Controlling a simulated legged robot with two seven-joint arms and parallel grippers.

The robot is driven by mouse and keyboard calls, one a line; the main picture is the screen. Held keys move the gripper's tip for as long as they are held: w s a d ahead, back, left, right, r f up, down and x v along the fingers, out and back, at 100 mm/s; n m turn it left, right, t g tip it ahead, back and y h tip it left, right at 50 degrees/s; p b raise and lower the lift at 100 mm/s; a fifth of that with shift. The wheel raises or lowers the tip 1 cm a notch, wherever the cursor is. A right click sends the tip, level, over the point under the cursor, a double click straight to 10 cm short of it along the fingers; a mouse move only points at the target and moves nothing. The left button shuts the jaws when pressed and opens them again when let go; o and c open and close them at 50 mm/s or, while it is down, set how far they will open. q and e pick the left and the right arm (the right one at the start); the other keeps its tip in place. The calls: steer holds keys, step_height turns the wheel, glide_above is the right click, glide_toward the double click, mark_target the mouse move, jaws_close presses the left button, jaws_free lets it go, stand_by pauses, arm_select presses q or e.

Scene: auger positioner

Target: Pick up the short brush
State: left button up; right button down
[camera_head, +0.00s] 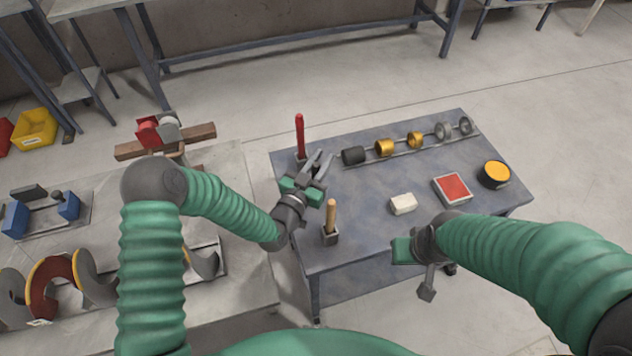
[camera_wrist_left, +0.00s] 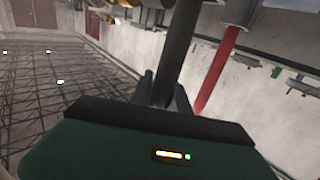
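Two upright handles stand in small dark holders on the blue-grey table. One is a shorter wooden handle (camera_head: 331,216) near the table's left front. The other is a longer red handle (camera_head: 300,136) at the back left, which also shows in the left wrist view (camera_wrist_left: 219,70). Bristles are hidden, so I cannot tell for sure which is the short brush.
A rail (camera_head: 400,153) with dark, gold and grey rings lies along the table's back. A white block (camera_head: 403,204), a red-topped tray (camera_head: 452,189) and a yellow-topped round tin (camera_head: 495,174) sit to the right. A grey bench (camera_head: 235,290) with auger parts is at left.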

arm_select(q)
jaws_close()
step_height(320, 180, up, 10)
steer(key=p, duration=0.1)
steer(key=shift+a, duration=0.25)
stand_by(2.5)
